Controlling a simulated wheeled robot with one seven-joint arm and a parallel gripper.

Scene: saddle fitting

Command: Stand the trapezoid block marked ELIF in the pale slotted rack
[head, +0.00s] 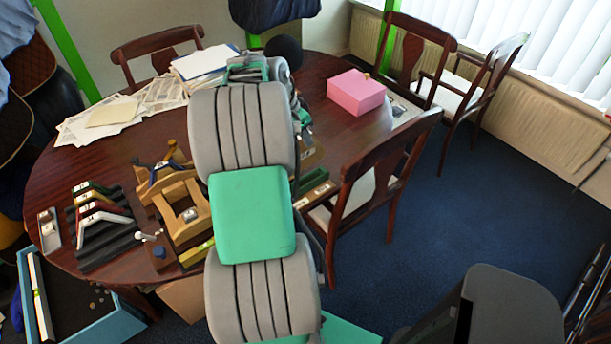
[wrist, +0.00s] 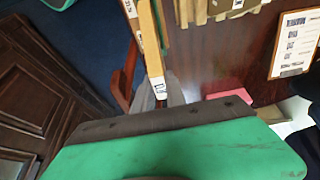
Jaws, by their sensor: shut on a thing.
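My gripper (wrist: 162,92) shows in the wrist view just past the green and dark palm and is shut. It appears to hold a narrow pale wooden block (wrist: 152,45), seen edge-on, with a small white label at its near end. I cannot read the label surely. A pale slotted wooden piece (wrist: 212,10), probably the rack, is cut off at the top of the wrist view, to the right of the block and apart from it. In the head view my arm hides the gripper and the held block.
The head view shows a dark round table (head: 340,130), a pink box (head: 356,92), papers (head: 130,110), a wooden frame (head: 183,210) and a black stepped stand (head: 105,240) with labelled angled pieces. A chair (head: 375,180) stands close at the table's right edge.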

